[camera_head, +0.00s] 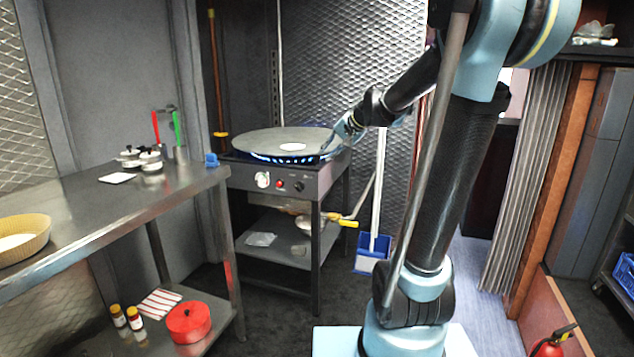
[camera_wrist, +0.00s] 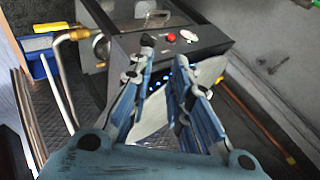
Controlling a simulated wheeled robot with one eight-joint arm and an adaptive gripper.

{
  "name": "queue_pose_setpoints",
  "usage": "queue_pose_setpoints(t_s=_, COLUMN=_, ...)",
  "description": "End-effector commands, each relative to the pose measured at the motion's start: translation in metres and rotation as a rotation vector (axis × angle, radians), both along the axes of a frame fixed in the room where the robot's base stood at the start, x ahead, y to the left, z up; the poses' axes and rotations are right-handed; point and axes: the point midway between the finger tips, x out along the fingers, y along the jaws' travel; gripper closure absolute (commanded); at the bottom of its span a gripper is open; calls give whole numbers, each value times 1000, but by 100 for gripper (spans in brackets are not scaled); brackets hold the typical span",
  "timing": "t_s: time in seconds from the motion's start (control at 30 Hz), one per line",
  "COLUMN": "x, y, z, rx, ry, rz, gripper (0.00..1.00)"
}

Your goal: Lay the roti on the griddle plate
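The griddle plate (camera_head: 245,140) is a wide grey disc on the stove, above a ring of blue flames. The roti (camera_head: 292,147), a small pale disc, lies flat on the plate, right of its middle. My gripper (camera_head: 328,147) is at the plate's right edge, just right of the roti and apart from it. In the wrist view my gripper (camera_wrist: 165,58) has its fingers spread, with nothing held between them. A pale part of the plate (camera_wrist: 152,122) shows between and behind the fingers. The roti cannot be made out in the wrist view.
The stove (camera_head: 275,180) has knobs and a red button on its front. A steel table (camera_head: 120,205) at left holds a woven basket (camera_head: 40,232) with something pale in it, and white pots (camera_head: 150,160). A blue dustpan (camera_head: 372,252) stands right of the stove.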

Motion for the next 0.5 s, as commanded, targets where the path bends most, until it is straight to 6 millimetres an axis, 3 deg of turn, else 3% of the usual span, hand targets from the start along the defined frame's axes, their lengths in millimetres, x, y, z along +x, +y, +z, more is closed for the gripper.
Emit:
queue_pose_setpoints(t_s=0.1, x=-45, y=-14, z=-20, rx=-85, ry=18, rz=37, gripper=82)
queue_pose_setpoints(t_s=0.5, x=-184, y=-67, z=-97, rx=-369, ry=103, rz=164, gripper=82)
